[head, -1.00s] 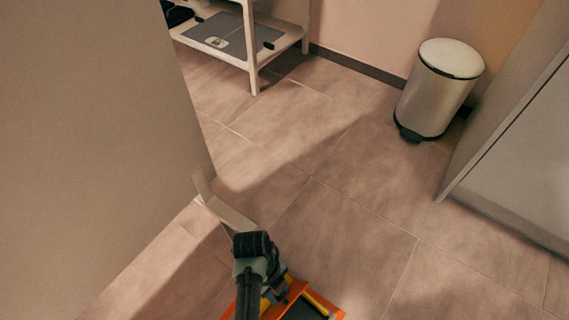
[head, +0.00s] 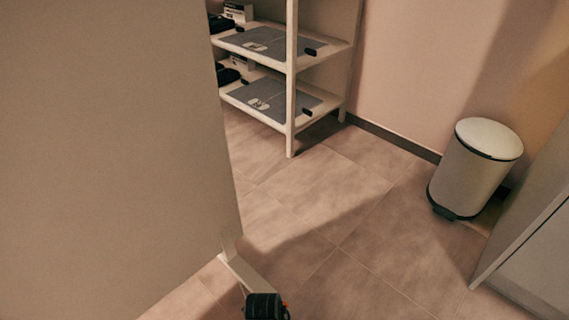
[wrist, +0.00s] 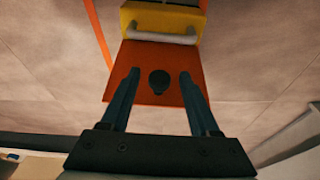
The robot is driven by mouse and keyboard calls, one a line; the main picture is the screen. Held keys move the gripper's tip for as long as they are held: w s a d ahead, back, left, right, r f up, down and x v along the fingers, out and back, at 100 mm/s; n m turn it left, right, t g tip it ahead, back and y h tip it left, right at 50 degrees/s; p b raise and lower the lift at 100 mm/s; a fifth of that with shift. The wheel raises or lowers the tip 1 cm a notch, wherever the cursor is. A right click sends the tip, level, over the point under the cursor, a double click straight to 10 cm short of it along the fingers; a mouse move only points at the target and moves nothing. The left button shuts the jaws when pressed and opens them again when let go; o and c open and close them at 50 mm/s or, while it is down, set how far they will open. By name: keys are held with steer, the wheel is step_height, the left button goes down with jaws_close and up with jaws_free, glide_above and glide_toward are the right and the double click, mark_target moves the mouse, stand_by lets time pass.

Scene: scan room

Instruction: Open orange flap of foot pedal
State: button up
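In the wrist view, the orange flap (wrist: 150,62) of the foot pedal fills the upper middle, with a dark round spot near its lower edge. It meets a grey bar (wrist: 160,37) beside the pedal's yellow part (wrist: 185,20). My gripper (wrist: 159,75) is open, its two dark fingers apart and overlapping the flap in the picture, one on each side of the dark spot. Contact with the flap cannot be told. In the head view, only a dark end of my arm and a speck of orange show at the bottom edge; the pedal is out of frame.
A large beige panel (head: 110,150) with a foot (head: 245,272) stands at left. A white shelf unit (head: 291,90) is behind it. A bin (head: 472,170) stands by the wall, near a grey cabinet (head: 540,260). The floor (head: 350,240) between is clear.

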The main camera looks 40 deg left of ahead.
steer(key=shift+r, duration=0.1)
steer(key=p+v, duration=0.8)
steer(key=v, duration=0.5)
steer(key=shift+d, duration=0.1)
